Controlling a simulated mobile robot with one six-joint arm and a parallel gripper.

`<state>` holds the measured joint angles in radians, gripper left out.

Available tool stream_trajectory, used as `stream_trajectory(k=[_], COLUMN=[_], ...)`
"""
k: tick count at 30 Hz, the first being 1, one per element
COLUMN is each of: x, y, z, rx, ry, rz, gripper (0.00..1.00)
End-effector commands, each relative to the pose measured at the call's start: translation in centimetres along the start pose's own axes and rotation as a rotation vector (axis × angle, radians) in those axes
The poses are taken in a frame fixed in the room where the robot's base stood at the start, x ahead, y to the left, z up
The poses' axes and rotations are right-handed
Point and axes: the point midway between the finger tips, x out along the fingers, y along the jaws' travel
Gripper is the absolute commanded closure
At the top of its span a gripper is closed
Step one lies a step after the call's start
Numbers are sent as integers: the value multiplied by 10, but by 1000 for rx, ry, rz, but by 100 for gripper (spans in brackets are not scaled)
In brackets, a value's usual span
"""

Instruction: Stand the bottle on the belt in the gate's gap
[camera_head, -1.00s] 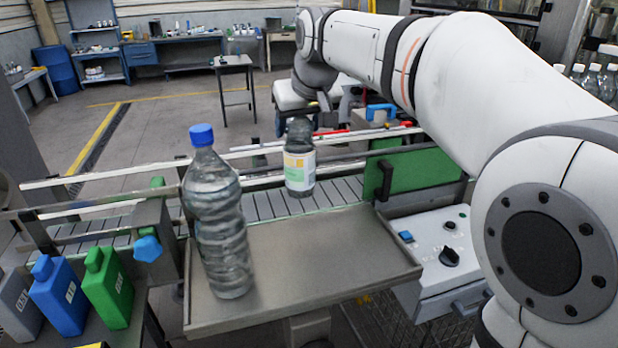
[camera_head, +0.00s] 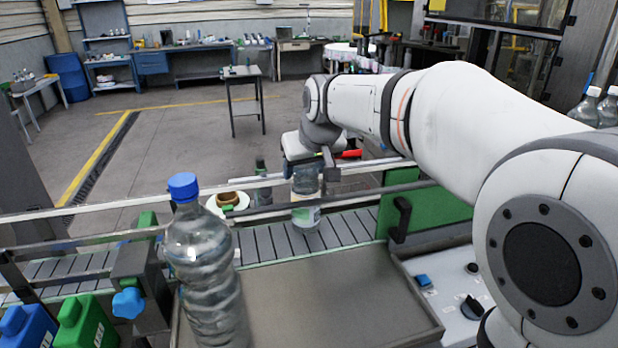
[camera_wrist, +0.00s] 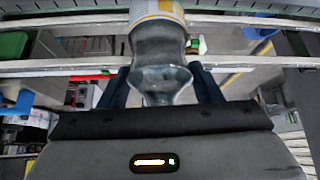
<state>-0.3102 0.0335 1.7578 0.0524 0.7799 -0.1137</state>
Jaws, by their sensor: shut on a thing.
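My gripper (camera_head: 305,166) is shut on the upper part of a clear bottle (camera_head: 305,184) with a white, yellow and green label. The bottle is upright over the slatted belt (camera_head: 262,240), its base at or just above the slats; I cannot tell whether it touches. In the wrist view the bottle (camera_wrist: 160,50) sits between the dark fingers of my gripper (camera_wrist: 161,84), its label away from the palm. A green panel (camera_head: 425,210) with a black handle stands at the belt's right, apart from the bottle. I cannot make out the gate's gap clearly.
A large blue-capped bottle (camera_head: 205,265) stands at the left of the grey tray (camera_head: 330,300), in front of the belt. Metal rails (camera_head: 110,235) run along the belt. A reel (camera_head: 228,200) lies behind it. Green (camera_head: 85,325) and blue (camera_head: 25,328) jugs stand front left.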

Motion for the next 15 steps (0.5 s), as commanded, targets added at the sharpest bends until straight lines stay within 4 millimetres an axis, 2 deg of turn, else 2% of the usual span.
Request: stream_trajectory(k=[6, 15], x=[20, 22], y=[0, 0], z=[13, 14], rx=[0, 1], ry=[1, 3], rz=[1, 1], gripper=[100, 100])
